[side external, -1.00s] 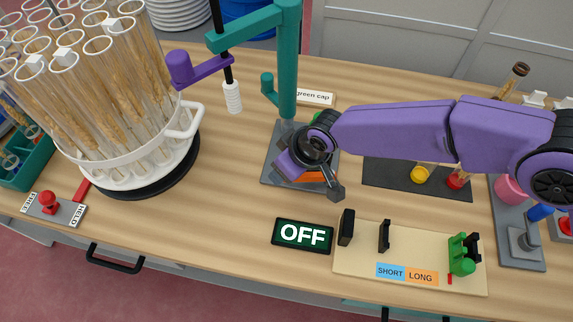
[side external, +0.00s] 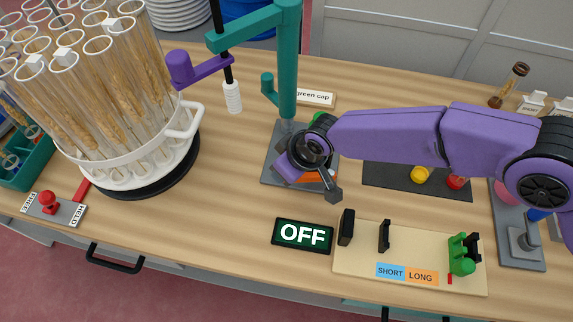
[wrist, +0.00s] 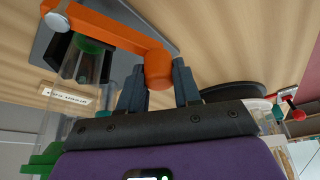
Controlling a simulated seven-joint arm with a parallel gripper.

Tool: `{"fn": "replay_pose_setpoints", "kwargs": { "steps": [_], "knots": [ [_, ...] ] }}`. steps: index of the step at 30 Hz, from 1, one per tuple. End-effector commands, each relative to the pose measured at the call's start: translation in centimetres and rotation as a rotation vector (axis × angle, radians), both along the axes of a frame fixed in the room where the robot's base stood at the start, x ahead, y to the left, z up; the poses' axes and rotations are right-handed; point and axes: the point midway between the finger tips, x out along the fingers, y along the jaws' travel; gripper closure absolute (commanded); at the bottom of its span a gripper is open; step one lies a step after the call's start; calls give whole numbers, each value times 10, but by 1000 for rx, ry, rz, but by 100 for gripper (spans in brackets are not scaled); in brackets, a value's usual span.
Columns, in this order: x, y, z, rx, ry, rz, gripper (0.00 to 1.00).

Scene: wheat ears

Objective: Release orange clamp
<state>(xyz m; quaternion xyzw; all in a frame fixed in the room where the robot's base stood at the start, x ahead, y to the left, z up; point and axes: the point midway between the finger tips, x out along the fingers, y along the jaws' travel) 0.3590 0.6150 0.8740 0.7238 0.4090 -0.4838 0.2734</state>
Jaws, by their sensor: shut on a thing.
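The orange clamp (wrist: 115,30) is a bar with a round knob at one end, on a dark grey base (wrist: 55,45) in the wrist view. A small part of the clamp (side external: 318,176) shows under my wrist in the side view. My gripper (wrist: 159,75) has one finger on each side of the orange knob and is shut on it. A clear tube (wrist: 72,92) with a green part inside lies beside the clamp's bar. My wrist hides most of the clamp and the fingers in the side view.
A white rack (side external: 180,133) of wheat tubes stands at left. A teal post (side external: 288,65) rises close behind my wrist. An OFF display (side external: 303,235) and a beige board (side external: 355,260) are in front. The table between rack and clamp base is clear.

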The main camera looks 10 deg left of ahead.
Motion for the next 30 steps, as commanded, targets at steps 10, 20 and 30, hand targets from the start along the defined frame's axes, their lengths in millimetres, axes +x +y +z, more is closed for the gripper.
{"fn": "replay_pose_setpoints", "kwargs": {
  "steps": [10,20,30],
  "knots": [
    [-16,-7,1,2,1,181,100],
    [-39,-25,1,2,2,485,100],
    [-55,-47,1,3,2,774,100]
  ]
}}
